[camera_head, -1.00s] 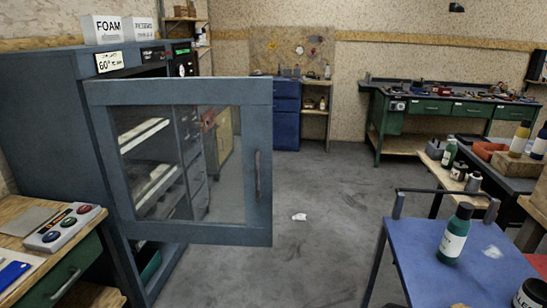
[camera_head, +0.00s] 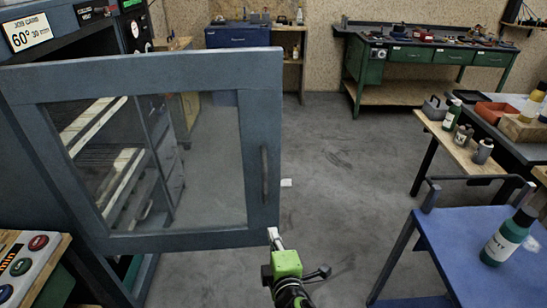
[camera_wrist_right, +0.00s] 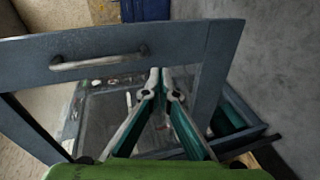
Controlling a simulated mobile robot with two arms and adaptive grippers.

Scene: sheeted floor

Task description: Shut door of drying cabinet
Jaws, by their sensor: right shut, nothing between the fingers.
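The drying cabinet (camera_head: 60,42) stands at the left in the head view. Its blue-grey door (camera_head: 262,110), with a glass pane and a vertical handle (camera_head: 264,175) near the free edge, stands wide open across the middle. Racks show through the glass. My right gripper (camera_head: 273,233) is just below the lower free corner of the door, shut and empty. In the right wrist view, the shut fingertips (camera_wrist_right: 161,72) overlap the door frame (camera_wrist_right: 195,55), with the handle (camera_wrist_right: 98,60) to the left; I cannot tell whether they touch. My left gripper is out of view.
A blue cart (camera_head: 470,240) with a green bottle (camera_head: 508,238) stands at the right front. A control panel with buttons (camera_head: 20,262) sits on a bench at lower left. A green workbench (camera_head: 440,55) is at the back.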

